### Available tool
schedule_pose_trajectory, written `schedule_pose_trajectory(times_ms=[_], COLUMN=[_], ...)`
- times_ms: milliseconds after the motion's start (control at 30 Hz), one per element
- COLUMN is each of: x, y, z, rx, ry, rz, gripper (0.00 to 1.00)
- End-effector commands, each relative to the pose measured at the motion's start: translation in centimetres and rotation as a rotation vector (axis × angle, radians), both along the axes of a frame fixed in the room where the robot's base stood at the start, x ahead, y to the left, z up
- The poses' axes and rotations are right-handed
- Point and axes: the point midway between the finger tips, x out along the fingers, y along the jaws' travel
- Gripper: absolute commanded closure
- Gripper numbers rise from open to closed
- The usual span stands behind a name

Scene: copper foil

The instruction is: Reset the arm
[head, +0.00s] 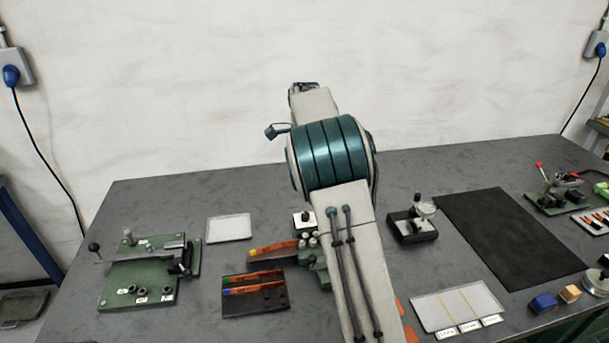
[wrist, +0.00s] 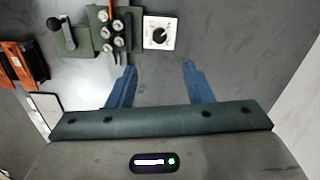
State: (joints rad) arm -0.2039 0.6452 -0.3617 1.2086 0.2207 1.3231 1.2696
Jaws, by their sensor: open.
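My arm (head: 356,260) rises through the middle of the head view, its large teal joint (head: 332,155) in front of the wall. My gripper (wrist: 160,84) shows in the wrist view as two blue fingers, spread apart with nothing between them. It is above the grey table, in front of a white block with a black knob (wrist: 159,33) and a green fixture with several pale cylinders (wrist: 113,32). The fingers look clear of both. In the head view the gripper cannot be made out behind the arm.
The table (head: 160,205) holds a green lever fixture (head: 145,275), a pale tray (head: 229,228), a dark holder with orange-handled tools (head: 255,290), a dial gauge (head: 412,222), a white board (head: 458,305) and a black mat (head: 510,240). The table's back strip is clear.

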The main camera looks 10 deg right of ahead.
Motion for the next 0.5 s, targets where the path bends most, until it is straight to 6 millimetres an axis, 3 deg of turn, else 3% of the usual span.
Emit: schedule_pose_trajectory(times_ms=[167,267,500], x=[-0.4,-1.8,-8.6], y=[-0.1,-0.5,-1.3], z=[0.3,1.4,4.8], rx=[0.005,0.017,0.051], ry=[-0.004,-0.015,-0.073], rz=[0.014,0.062,0.311], gripper=[0.54,0.54,0.54])
